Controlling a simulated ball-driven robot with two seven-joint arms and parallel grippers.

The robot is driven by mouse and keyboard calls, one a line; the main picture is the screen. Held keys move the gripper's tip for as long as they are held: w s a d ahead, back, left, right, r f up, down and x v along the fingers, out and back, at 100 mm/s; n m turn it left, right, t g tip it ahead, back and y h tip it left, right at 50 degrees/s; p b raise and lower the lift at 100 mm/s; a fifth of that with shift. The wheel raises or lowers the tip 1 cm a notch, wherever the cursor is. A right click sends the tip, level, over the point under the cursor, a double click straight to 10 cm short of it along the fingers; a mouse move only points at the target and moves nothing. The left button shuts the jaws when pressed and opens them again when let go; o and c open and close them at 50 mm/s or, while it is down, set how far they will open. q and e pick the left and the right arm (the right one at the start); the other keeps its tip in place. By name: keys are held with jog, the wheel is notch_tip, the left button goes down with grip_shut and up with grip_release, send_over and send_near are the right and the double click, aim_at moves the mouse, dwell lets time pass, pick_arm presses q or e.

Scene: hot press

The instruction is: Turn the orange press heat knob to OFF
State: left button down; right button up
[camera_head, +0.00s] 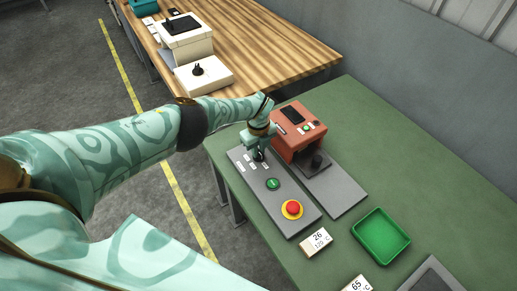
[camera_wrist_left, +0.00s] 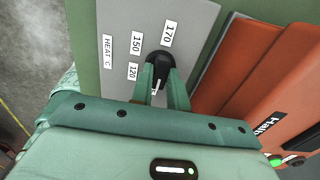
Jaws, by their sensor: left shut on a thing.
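The orange press (camera_head: 299,131) stands on the green table, with a grey control panel (camera_head: 305,222) on its left. The black heat knob (camera_wrist_left: 159,66) sits on this panel among labels 120, 150, 170 and HEAT °C. A white pointer line on the knob faces my gripper's palm. No OFF label can be seen; the gripper hides part of the panel. My left gripper (camera_head: 259,151) is over the panel's far end. In the wrist view its fingers (camera_wrist_left: 160,88) are shut on the knob, one on each side. My right gripper is not in view.
On the same panel are a green button (camera_head: 273,184) and a red emergency stop (camera_head: 292,207).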

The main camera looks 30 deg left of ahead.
aim_at(259, 151)
pick_arm(q)
jog(key=c, duration=1.4)
grip_release()
jog(key=shift+o, duration=0.2)
notch_tip(259, 151, up, 8)
jog(key=p, duration=0.5)
jog(key=shift+f, duration=0.2)
